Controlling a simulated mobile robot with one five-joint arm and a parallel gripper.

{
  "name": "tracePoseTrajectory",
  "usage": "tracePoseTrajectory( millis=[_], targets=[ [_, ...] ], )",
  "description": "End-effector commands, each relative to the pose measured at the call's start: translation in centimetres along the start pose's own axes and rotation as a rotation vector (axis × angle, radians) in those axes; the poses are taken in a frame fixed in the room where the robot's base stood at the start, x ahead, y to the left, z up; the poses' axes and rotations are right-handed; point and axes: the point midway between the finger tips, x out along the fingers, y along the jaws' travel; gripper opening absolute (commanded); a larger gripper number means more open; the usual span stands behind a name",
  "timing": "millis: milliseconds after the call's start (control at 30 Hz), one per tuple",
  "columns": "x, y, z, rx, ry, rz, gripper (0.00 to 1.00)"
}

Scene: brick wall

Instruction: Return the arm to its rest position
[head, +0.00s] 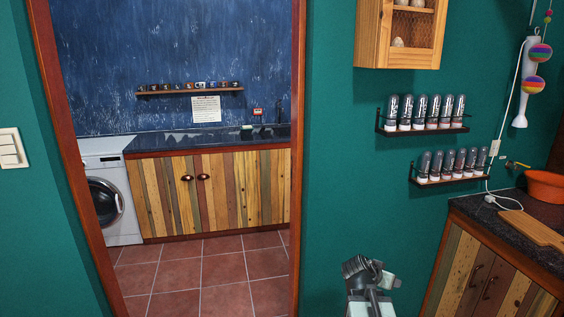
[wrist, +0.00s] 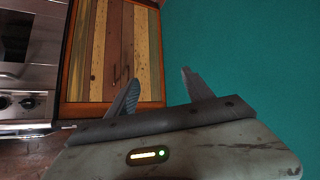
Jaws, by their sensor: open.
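My gripper (wrist: 158,92) shows in the wrist view with its two dark fingers spread apart and nothing between them. Beyond the fingers are a striped wooden cabinet on the left and a plain teal wall (wrist: 240,50) on the right. In the head view my arm (head: 368,285) shows at the bottom, right of the doorway and in front of the teal wall. The fingertips cannot be made out clearly there.
A counter (head: 520,222) with a wooden cutting board (head: 530,228) and an orange bowl (head: 547,185) stands at the right. Spice racks (head: 425,130) hang above. A wood-framed doorway (head: 300,150) opens onto a tiled floor (head: 210,275). A stainless steel appliance (wrist: 30,75) is at the wrist view's left.

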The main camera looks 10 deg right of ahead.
Motion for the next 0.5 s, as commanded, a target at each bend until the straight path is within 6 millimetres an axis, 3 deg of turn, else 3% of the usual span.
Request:
tracePoseTrajectory(
  millis=[33, 100, 200, 333, 500],
  targets=[
    [-1.9, -3.4, 2.6, -0.050, -0.063, -0.049, 0.60],
    [-4.3, -6.9, 6.5, -0.130, -0.164, -0.109, 0.60],
    [-7.6, -10.3, 11.6, -0.256, -0.306, -0.187, 0.60],
    [-11.7, -12.5, 17.3, -0.431, -0.487, -0.290, 0.60],
    [-16.7, -11.9, 23.3, -0.730, -0.752, -0.485, 0.60]
  ],
)
